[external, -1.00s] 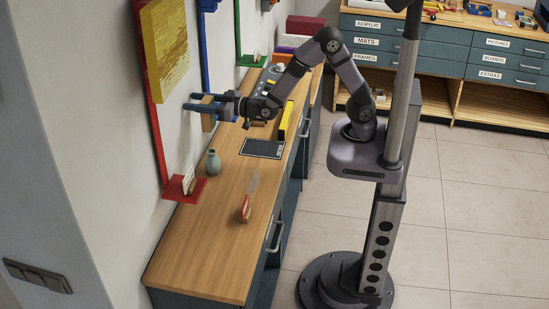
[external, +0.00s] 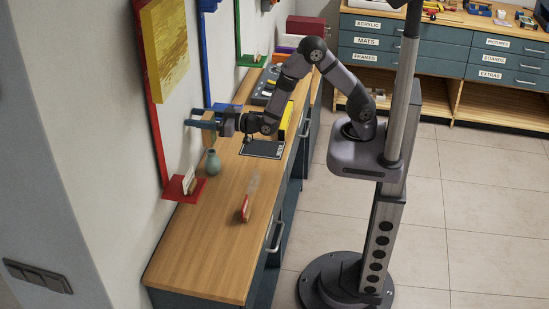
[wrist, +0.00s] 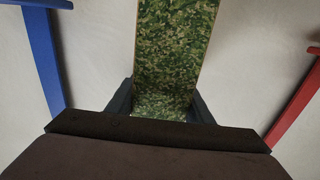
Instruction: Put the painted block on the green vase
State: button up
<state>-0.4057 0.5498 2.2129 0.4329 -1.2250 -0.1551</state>
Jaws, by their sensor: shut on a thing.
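My gripper (external: 204,117) is shut on the painted block (external: 211,138), whose tan side shows below the fingers in the external view. In the wrist view the block (wrist: 176,50) has a mottled green face between the two dark fingers. The small grey-green vase (external: 213,163) stands upright on the wooden counter near the wall. The block hangs just above and behind the vase in the external view. I cannot tell whether they touch or line up in depth. The vase does not show in the wrist view.
A red bracket (external: 185,191) with a card on it stands left of the vase, by the wall. A dark panel (external: 262,148) lies on the counter to the right. A red-ended brush-like object (external: 248,205) lies nearer. The front of the wooden counter (external: 205,250) is clear.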

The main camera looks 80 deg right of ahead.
jog(key=shift+f, duration=1.75)
jog(key=shift+f, duration=0.25)
jog(key=o, duration=1.1)
jog(key=shift+r, duration=0.1)
jog(key=shift+r, duration=0.15)
jog(key=s+p, duration=0.2)
jog(key=s, duration=1)
